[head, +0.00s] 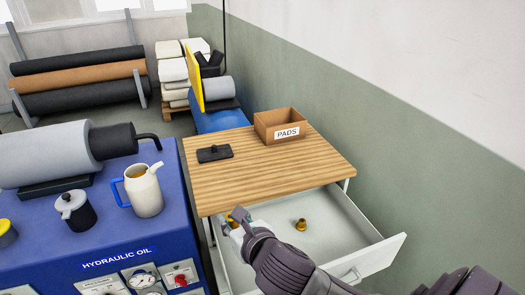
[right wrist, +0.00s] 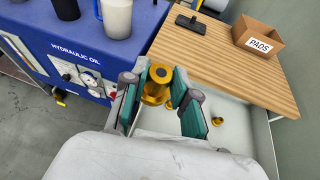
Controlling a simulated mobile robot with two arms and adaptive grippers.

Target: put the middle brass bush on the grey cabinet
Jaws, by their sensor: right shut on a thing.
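My right gripper (head: 238,219) is shut on a flanged brass bush (right wrist: 156,85), above the left part of the open drawer (right wrist: 250,146). The bush shows between the two green-padded fingers in the right wrist view; in the head view the gripper mostly hides it. A smaller brass bush (head: 300,224) stands on the drawer floor to the right. In the right wrist view another bit of brass (right wrist: 168,104) shows just beyond the held bush, partly hidden. The drawer belongs to a pale grey unit with a wooden top (head: 240,172). My left gripper is not in view.
On the wooden top are a black tool (head: 214,153) and a cardboard PADS box (head: 279,125); its front is clear. A blue hydraulic oil bench (head: 60,235) with a white jug (head: 145,190) stands close on the left. A wall is at the right.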

